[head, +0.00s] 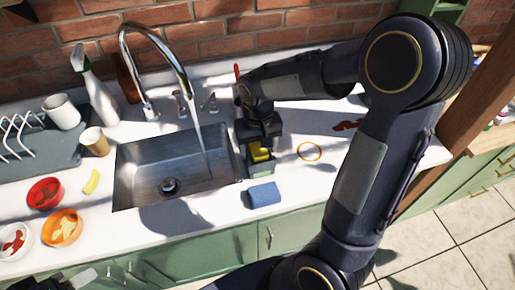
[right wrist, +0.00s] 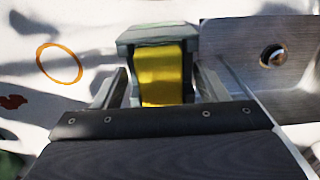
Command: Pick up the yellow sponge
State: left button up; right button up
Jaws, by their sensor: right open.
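The yellow sponge (head: 260,153) sits in a small grey-green holder (head: 259,171) on the counter, just right of the sink. In the right wrist view the sponge (right wrist: 163,72) stands in the holder (right wrist: 150,32) between my open fingers. My right gripper (head: 262,138) is above the holder, pointing down; its fingers (right wrist: 162,88) show on either side of the sponge, with nothing clamped. Part of the sponge is hidden by the gripper in the head view. A dark piece at the bottom left edge of the head view seems to be my left gripper (head: 62,281), mostly cut off.
The sink (head: 180,168) with running water from the tap (head: 150,65) is left of the holder. A blue block (head: 264,195) lies in front of the holder, and an orange ring (head: 310,151) lies right. Bowls, cups and a dish rack fill the left counter.

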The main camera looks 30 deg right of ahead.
aim_at(258, 149)
jog(key=c, duration=1)
jog(key=shift+c, duration=0.2)
jog(key=shift+r, duration=0.55)
notch_tip(258, 149, up, 2)
jog(key=shift+s+r, duration=0.15)
jog(key=shift+r, duration=0.1)
jog(key=s+a+r+b, duration=0.2)
jog(key=s+a+r, duration=0.1)
jog(key=s+r, duration=0.6)
jog(key=s, duration=0.4)
jog(key=shift+s+a+r, duration=0.15)
jog(key=shift+s+r, duration=0.05)
